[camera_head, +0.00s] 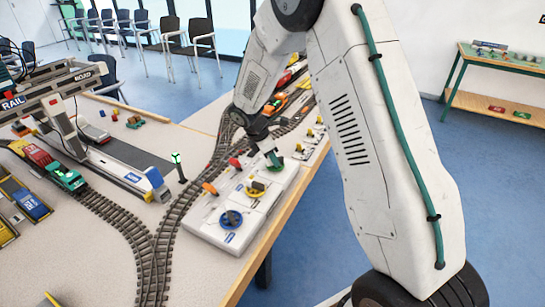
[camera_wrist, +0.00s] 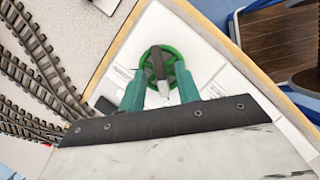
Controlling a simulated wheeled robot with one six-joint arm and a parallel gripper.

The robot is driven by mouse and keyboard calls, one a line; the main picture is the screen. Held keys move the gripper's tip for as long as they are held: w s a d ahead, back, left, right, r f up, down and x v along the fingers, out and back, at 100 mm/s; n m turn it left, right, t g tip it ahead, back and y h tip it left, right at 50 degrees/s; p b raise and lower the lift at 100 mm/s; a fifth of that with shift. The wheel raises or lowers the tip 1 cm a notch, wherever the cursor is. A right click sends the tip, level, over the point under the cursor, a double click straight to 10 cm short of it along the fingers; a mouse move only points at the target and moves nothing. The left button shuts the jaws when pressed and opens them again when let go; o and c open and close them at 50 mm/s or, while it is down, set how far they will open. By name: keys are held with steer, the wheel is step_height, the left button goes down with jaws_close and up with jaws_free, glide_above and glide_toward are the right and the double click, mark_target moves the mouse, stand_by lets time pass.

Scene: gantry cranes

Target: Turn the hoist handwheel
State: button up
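A green handwheel (camera_wrist: 160,52) with a dark bar across its middle sits on the white control panel (camera_wrist: 131,51). My gripper (camera_wrist: 159,80) has its two teal fingers spread apart at the near edge of this wheel, one on each side. I cannot tell whether they touch the rim. In the head view my gripper (camera_head: 273,158) points down at the green handwheel (camera_head: 276,168) and partly hides it. A yellow handwheel (camera_head: 256,189) and a blue handwheel (camera_head: 231,219) sit nearer on the same panel. I cannot read which wheel is labelled hoist.
Small red (camera_head: 234,163) and orange levers (camera_head: 210,188) stand along the panel's left side. Model railway tracks (camera_head: 160,255) run left of the panel. A small post with a green light (camera_head: 177,160) stands near the track. The table's wooden edge (camera_head: 265,241) is on the right.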

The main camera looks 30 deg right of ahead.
steer(key=shift+f, duration=0.1)
jaws_close()
steer(key=shift+m, duration=0.3)
steer(key=m+g, duration=0.1)
steer(key=m, duration=0.1)
steer(key=shift+w+m, duration=0.2)
steer(key=shift+m, duration=0.2)
steer(key=m, duration=0.1)
steer(key=m+g+y, duration=0.1)
steer(key=m, duration=0.1)
steer(key=shift+w+d+m, duration=0.15)
steer(key=shift+w+m, duration=0.05)
steer(key=shift+m, duration=0.1)
steer(key=m, duration=0.2)
steer(key=m+g+y, duration=0.1)
steer(key=m, duration=0.1)
steer(key=m+y, duration=0.1)
steer(key=m, duration=0.1)
steer(key=shift+w+d+g, duration=0.15)
steer(key=shift+d+g, duration=0.1)
steer(key=shift+g, duration=0.15)
steer(key=shift+m, duration=0.4)
